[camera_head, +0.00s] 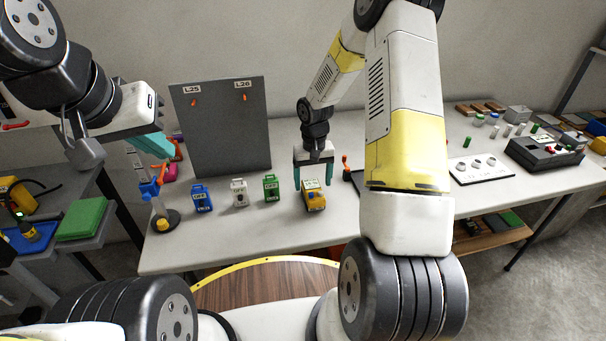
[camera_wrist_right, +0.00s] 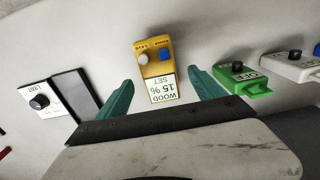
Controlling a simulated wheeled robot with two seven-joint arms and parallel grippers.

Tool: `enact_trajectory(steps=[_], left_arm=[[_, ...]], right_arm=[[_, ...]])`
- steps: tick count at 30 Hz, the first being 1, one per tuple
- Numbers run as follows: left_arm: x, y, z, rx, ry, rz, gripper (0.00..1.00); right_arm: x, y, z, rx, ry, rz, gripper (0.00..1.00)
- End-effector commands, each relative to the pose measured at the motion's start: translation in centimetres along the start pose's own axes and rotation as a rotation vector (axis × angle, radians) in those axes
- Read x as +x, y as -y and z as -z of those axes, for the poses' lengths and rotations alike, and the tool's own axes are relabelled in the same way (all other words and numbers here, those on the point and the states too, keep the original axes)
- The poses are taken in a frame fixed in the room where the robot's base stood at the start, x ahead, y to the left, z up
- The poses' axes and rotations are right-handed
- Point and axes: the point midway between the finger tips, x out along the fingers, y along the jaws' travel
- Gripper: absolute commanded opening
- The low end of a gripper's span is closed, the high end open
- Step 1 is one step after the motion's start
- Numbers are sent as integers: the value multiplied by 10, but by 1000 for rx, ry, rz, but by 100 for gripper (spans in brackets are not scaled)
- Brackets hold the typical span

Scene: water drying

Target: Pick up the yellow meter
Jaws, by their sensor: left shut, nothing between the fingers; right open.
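The yellow meter (camera_head: 314,196) stands on the white table, at the right end of a row of small devices. In the right wrist view the yellow meter (camera_wrist_right: 155,68) shows a label reading "WOOD 15 % SET", a white knob and a blue knob. My right gripper (camera_head: 313,184) is open just above and behind the meter. In its wrist view the teal fingers (camera_wrist_right: 157,92) are spread on either side of the meter, with gaps to both sides. My left gripper (camera_head: 160,150) is shut and empty at the left, above the table's left end.
Green (camera_head: 271,187), white (camera_head: 239,192) and blue (camera_head: 202,198) devices stand left of the meter. A grey panel (camera_head: 222,130) marked L25 and L26 stands behind them. A blue and orange stand (camera_head: 158,205) is at the left end. The table front is clear.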

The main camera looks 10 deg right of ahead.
Motion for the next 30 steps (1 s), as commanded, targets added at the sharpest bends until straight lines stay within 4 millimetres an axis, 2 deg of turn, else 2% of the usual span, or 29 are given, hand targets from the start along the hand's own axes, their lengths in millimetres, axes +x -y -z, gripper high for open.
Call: enact_trajectory(steps=[3,6,14,17,26,27,30], left_arm=[[0,0,0,0,0,0,0],[0,0,0,0,0,0,0],[0,0,0,0,0,0,0],[0,0,0,0,0,0,0],[0,0,0,0,0,0,0],[0,0,0,0,0,0,0],[0,0,0,0,0,0,0]], right_arm=[[20,0,-2,0,4,0,78],[29,0,-2,0,2,0,78],[32,0,-1,1,0,0,78],[32,0,-1,1,0,0,62],[31,0,-1,1,0,0,4],[31,0,-1,0,0,0,0],[31,0,-1,0,0,0,0]])
